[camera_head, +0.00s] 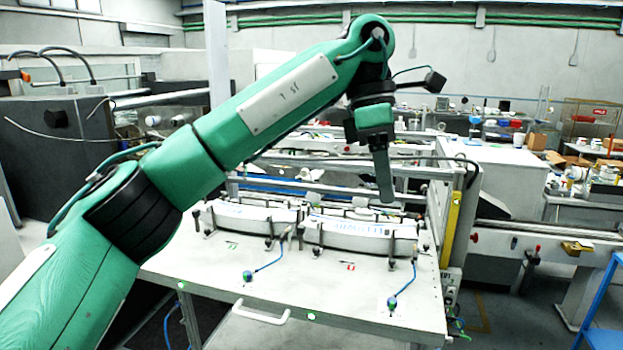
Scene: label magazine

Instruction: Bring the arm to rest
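My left arm (280,100) is green and comes in from the lower left. It reaches up and across the view, then bends down at the wrist. My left gripper (385,185) hangs from it, pointing down above the back part of the label magazine table. Its fingers show edge-on as one grey-green bar, so I cannot tell whether they are open or shut. Nothing shows hanging from them. My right gripper is not in view.
A white table (320,295) carries two label magazines, a left one (250,222) and a right one (358,236), among upright posts. A yellow-edged post (451,230) stands at its right. A blue frame (603,310) is at lower right.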

